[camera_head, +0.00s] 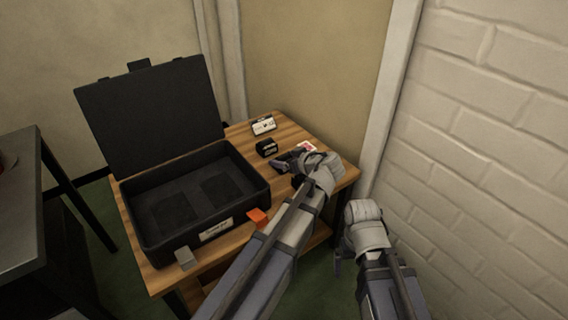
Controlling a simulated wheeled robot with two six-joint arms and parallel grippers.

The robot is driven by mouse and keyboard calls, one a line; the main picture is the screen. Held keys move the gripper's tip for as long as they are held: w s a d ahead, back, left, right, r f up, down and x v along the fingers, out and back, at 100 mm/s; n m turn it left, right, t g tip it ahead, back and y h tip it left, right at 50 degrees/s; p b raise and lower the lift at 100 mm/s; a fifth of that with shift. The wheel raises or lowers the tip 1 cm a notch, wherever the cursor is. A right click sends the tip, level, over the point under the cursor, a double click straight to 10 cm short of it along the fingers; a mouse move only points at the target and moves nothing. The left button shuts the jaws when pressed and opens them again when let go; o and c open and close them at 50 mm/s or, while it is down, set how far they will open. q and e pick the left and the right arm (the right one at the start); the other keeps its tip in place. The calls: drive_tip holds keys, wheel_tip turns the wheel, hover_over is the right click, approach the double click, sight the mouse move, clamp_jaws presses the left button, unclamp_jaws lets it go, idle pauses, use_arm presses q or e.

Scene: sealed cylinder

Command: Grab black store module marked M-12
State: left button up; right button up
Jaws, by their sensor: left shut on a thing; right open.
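A small black module (266,147) with a white label is on the wooden table, near the back; the label is too small to read.
An open black case (155,245) with recesses fills the table's left part, lid up. A white-labelled block (263,125) stands behind the module. A red-and-white card (307,146) lies to its right. A brick wall (480,140) rises at right; a dark table (22,200) stands left.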

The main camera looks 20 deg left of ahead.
sight(284, 155)
use_arm(q)
drive_tip(key=c, duration=0.4)
drive_tip(key=shift+o, duration=0.2)
drive_tip(key=shift+r, duration=0.1)
wheel_tip(284, 155, up, 10)
drive_tip(key=p, duration=1)
